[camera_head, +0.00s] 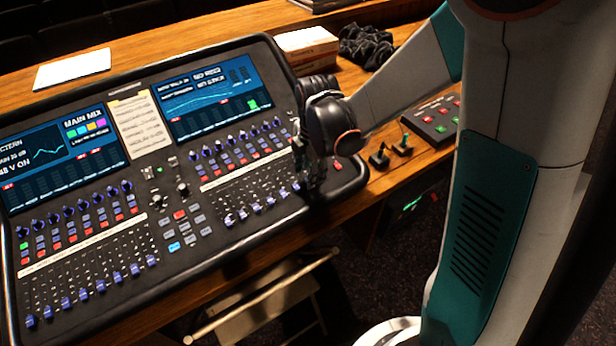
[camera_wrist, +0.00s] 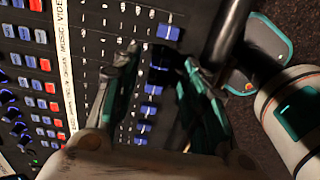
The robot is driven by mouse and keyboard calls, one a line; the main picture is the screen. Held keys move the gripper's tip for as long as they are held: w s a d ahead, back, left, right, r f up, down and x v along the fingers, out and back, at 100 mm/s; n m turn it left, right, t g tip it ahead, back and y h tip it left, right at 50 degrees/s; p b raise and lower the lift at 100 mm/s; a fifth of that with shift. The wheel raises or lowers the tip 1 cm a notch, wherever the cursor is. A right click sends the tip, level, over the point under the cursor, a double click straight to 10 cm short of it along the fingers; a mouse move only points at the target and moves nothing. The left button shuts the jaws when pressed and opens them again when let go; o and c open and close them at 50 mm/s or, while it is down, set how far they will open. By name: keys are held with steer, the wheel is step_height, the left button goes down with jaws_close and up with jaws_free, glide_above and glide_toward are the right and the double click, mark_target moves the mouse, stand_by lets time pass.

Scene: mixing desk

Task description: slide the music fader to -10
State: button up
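The mixing desk (camera_head: 110,235) has rows of blue fader caps. In the wrist view a white label strip (camera_wrist: 66,90) reads VIDEO and MUSIC near the top. The cap that seems to line up with MUSIC is the second blue one from the top, the music fader (camera_wrist: 160,57). My gripper (camera_wrist: 160,62) is open, with one finger on each side of the fader column. That cap appears between the fingertips; contact cannot be told. In the head view my gripper (camera_head: 314,180) is over the right end of the desk, and hides the faders behind it.
Other fader caps (camera_wrist: 152,90) lie close below in the same column, between and near the fingers. A folded chair (camera_head: 265,305) stands in front.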

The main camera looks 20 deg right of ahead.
steer(key=shift+w+f+b, duration=0.1)
steer(key=shift+f+b, duration=0.2)
steer(key=shift+f, duration=1.05)
steer(key=shift+c, duration=0.2)
jaws_close()
steer(key=w, duration=0.1)
steer(key=w+a, duration=0.1)
steer(key=w, duration=0.3)
steer(key=shift+w+a+r, duration=0.15)
steer(key=shift+a+r, duration=0.15)
steer(key=shift+a, duration=0.1)
steer(key=shift+o, duration=0.2)
jaws_free()
steer(key=shift+r, duration=0.15)
